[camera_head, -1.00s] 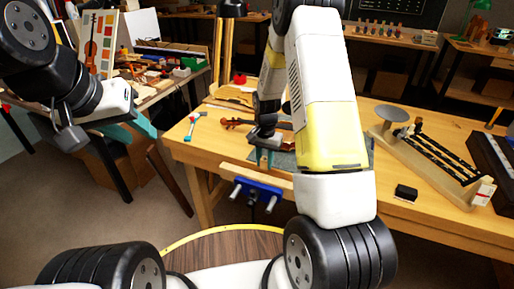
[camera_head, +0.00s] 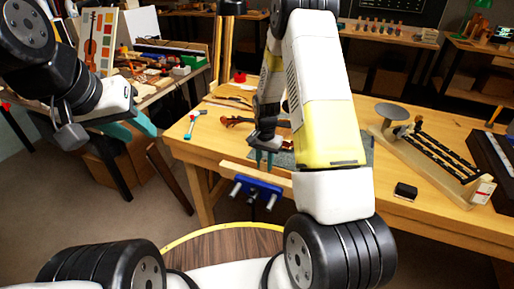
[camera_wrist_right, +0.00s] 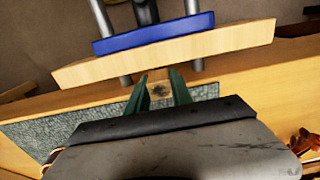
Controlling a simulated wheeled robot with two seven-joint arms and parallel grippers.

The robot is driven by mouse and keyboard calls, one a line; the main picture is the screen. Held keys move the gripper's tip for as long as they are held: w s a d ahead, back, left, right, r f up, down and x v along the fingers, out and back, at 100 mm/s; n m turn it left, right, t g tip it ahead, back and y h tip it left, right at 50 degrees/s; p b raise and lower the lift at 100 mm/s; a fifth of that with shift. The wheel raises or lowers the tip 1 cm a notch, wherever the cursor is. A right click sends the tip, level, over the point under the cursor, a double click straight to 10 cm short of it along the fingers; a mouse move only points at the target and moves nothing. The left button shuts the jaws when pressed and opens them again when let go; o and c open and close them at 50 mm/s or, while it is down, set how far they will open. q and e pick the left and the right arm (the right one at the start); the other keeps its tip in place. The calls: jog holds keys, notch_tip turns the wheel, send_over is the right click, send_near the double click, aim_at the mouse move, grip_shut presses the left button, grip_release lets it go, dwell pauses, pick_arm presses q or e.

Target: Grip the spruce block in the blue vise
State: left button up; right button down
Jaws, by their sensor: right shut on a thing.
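The blue vise (camera_head: 258,188) is on the front edge of the workbench, with a pale wooden jaw board (camera_head: 240,174) and two metal rods. In the right wrist view the vise (camera_wrist_right: 150,35) and its board (camera_wrist_right: 165,56) lie just beyond my fingertips. My right gripper (camera_head: 264,158) is at the bench edge behind the board. It is shut on the small pale spruce block (camera_wrist_right: 160,90), whose end shows between the green fingers. I cannot tell whether the block touches the board. My left gripper (camera_head: 135,128) is open and empty, off the bench at left.
A violin (camera_head: 236,121) and a small hammer (camera_head: 194,122) lie on the workbench left of my right arm. A grey-green mat (camera_wrist_right: 60,132) lies beside the gripper. A black block (camera_head: 405,191) and a wooden fixture (camera_head: 430,160) stand at right. My right arm hides the bench middle.

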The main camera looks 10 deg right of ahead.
aim_at(265, 161)
jog(key=shift+f, duration=1.15)
jog(key=c, duration=1.1)
grip_release()
jog(key=shift+o, duration=0.2)
notch_tip(265, 161, up, 8)
jog(key=shift+f, duration=0.15)
